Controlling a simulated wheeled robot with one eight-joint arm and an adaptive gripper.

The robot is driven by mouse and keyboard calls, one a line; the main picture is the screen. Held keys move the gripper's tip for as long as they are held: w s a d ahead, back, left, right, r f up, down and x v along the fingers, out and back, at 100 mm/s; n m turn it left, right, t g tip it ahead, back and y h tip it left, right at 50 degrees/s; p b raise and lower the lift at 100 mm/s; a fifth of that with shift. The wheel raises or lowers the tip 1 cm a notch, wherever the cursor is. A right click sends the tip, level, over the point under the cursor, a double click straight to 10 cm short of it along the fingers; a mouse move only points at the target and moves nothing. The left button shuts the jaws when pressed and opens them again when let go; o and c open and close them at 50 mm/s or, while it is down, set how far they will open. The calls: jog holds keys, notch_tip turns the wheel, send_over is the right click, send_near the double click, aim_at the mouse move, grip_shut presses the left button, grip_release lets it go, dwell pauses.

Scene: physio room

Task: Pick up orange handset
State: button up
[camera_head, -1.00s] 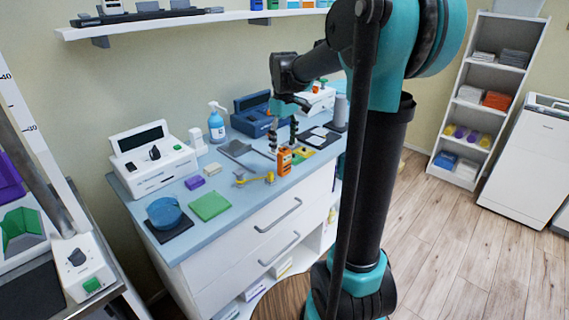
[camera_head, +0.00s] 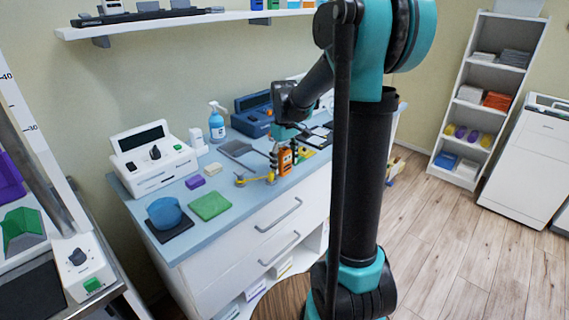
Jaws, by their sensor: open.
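The orange handset (camera_head: 285,162) stands upright near the front edge of the blue-grey counter (camera_head: 235,221), right of the yellow-ended tool. It has a dark face panel. My gripper (camera_head: 284,157) is down at the handset, with a dark finger at its left side and another at its right side. The fingers are open around it. Whether they touch the handset is too small to tell.
A yellow-ended tool (camera_head: 254,180) lies close left of the handset. A green pad (camera_head: 210,206), a blue bowl (camera_head: 164,212), a white console (camera_head: 153,160) and a spray bottle (camera_head: 217,124) stand further left. A blue device (camera_head: 252,117) is behind. Free counter shows near the front edge.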

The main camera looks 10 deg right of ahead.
jog(key=c, duration=1.3)
